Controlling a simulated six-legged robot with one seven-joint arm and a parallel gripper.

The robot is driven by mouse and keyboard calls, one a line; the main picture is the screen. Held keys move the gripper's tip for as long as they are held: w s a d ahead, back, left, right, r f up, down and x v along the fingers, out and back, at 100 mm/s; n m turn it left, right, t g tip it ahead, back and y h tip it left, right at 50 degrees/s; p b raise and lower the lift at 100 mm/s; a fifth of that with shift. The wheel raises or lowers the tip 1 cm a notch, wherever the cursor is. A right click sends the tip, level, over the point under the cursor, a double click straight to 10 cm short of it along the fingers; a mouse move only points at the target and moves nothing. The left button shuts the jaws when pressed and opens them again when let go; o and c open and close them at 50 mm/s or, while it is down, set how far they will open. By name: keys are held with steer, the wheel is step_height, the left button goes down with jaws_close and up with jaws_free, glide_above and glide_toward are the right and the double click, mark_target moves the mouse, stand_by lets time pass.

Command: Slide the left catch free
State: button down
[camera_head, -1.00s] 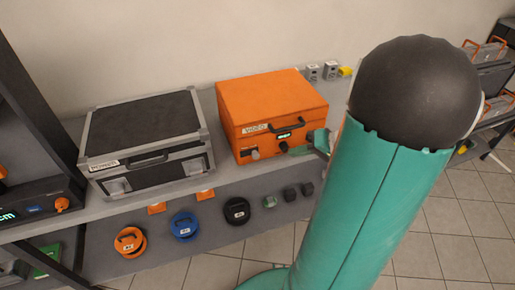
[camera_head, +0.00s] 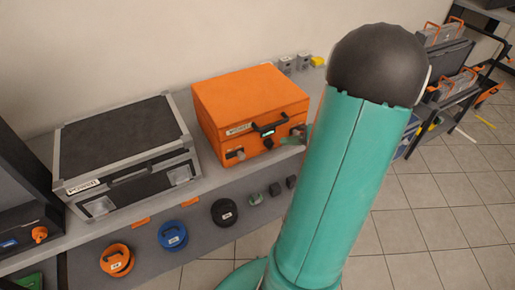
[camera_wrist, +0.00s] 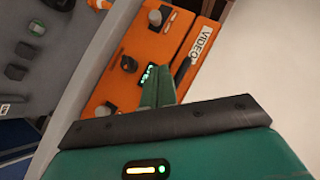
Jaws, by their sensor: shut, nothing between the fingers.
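The orange case (camera_head: 250,104), labelled VIDEO, sits closed on the shelf. On its front are a grey left catch (camera_head: 235,154) below the label, a dark knob (camera_head: 268,143) and a dark handle. In the wrist view the left catch (camera_wrist: 154,17) is at the top beside the label, with the knob (camera_wrist: 128,63) and a second grey catch (camera_wrist: 103,110) below it. My green gripper (camera_wrist: 157,88) is shut and empty in front of the case face, partly covering it near the green display.
A black case (camera_head: 125,140) with grey edges and two front catches stands to the left. Orange (camera_head: 116,261), blue (camera_head: 172,236) and black (camera_head: 224,212) round items sit along the shelf's lower front. Small grey boxes (camera_head: 295,63) stand behind. Tiled floor is open at right.

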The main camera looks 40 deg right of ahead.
mark_target(242, 155)
steer(key=shift+s+a+f+x, duration=0.25)
steer(key=shift+a+x, duration=0.15)
steer(key=shift+x, duration=1.75)
steer(key=shift+s+a+f+x, duration=0.25)
steer(key=shift+a+x, duration=0.1)
steer(key=shift+x, duration=1.75)
steer(key=shift+s+a+f+x, duration=0.15)
steer(key=shift+s+a+x, duration=0.2)
steer(key=shift+x, duration=1.8)
steer(key=shift+w, duration=0.1)
steer(key=shift+a, duration=0.1)
steer(key=shift+w+a, duration=0.3)
steer(key=shift+a, duration=0.6)
steer(key=shift+w+a, duration=0.25)
steer(key=shift+a, duration=0.65)
